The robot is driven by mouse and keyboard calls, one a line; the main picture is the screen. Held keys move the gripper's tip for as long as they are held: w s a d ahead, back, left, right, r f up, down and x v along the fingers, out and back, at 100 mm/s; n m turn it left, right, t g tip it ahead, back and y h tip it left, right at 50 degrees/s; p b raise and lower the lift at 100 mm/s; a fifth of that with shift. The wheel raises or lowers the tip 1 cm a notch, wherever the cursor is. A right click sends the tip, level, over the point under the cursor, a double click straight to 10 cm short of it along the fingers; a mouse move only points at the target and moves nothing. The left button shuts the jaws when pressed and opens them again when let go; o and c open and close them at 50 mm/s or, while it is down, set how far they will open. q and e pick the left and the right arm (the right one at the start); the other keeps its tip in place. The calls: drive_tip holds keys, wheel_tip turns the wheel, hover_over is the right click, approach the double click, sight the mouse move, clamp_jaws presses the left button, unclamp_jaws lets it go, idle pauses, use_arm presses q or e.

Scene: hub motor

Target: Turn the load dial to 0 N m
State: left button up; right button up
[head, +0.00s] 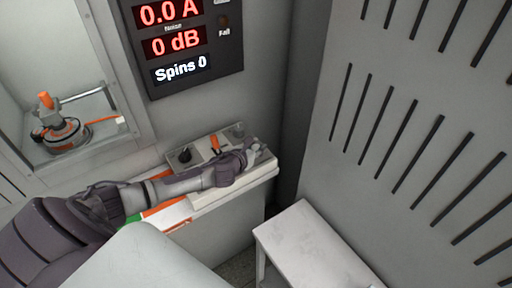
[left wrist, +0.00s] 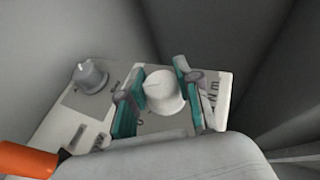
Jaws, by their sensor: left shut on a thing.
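The load dial (left wrist: 163,92) is a pale round knob on the console, seen in the left wrist view with the marking "N m" beside it on the right. My left gripper (left wrist: 160,98) has its teal-padded fingers on either side of the dial and is shut on it. In the head view my left gripper (head: 252,150) is at the right end of the console (head: 232,192), and its fingers largely hide the dial there. The dial's pointer and current setting cannot be read. My right gripper is not in view.
A second grey knob (left wrist: 90,75) sits beside the dial. The console also has a black knob (head: 184,156) and an orange lever (head: 214,143). A display (head: 175,40) reads 0.0 A, 0 dB, Spins 0. A motor (head: 60,132) sits behind a window; a white table (head: 310,250) stands right.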

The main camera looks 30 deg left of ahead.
use_arm(q)
clamp_jaws()
drive_tip(key=shift+d+r+n+y+p, duration=0.1)
drive_tip(key=shift+r+n+y+p, duration=0.05)
drive_tip(key=shift+n+y+p, duration=0.65)
drive_tip(key=n+g+y+p, duration=0.1)
drive_tip(key=n+y, duration=0.1)
drive_tip(key=shift+y+p, duration=0.3)
drive_tip(key=shift+n+g+y+p, duration=0.45)
drive_tip(key=shift+n+g+y, duration=0.25)
drive_tip(key=shift+n+y, duration=0.45)
drive_tip(key=shift+n+g+y, duration=0.7)
drive_tip(key=shift+n+y, duration=0.25)
drive_tip(key=shift+n, duration=0.1)
drive_tip(key=o, duration=1.1)
unclamp_jaws()
